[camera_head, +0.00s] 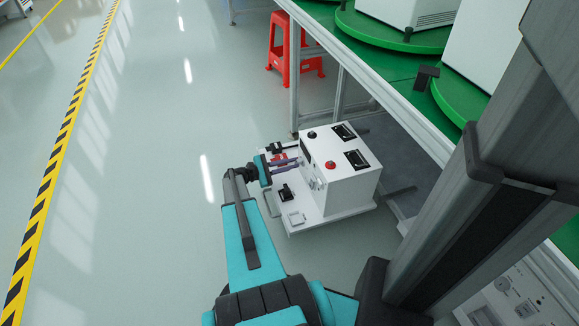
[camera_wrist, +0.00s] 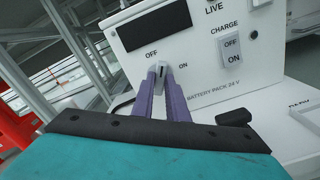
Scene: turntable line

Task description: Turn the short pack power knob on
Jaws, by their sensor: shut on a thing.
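The short pack is a white box marked "BATTERY PACK 24 V" (camera_wrist: 215,80), also visible in the head view (camera_head: 345,188) beside the green-topped line. Its small light-grey power knob (camera_wrist: 157,69) is on the front panel, with OFF printed above left and ON to the right. My gripper (camera_wrist: 162,76) has its purple fingers shut on the knob, one on each side. The knob's dark mark points nearly straight up in the wrist view; I cannot tell its exact setting. In the head view my gripper (camera_head: 296,164) reaches the panel from the left, and the knob is hidden.
The pack stands on a white base plate (camera_head: 330,219) with a black block (camera_head: 286,192). A CHARGE switch (camera_wrist: 231,48) is right of the knob. A red stool (camera_head: 290,50) stands behind, by the frame leg. Green turntables (camera_head: 395,37) are above right. Floor at left is clear.

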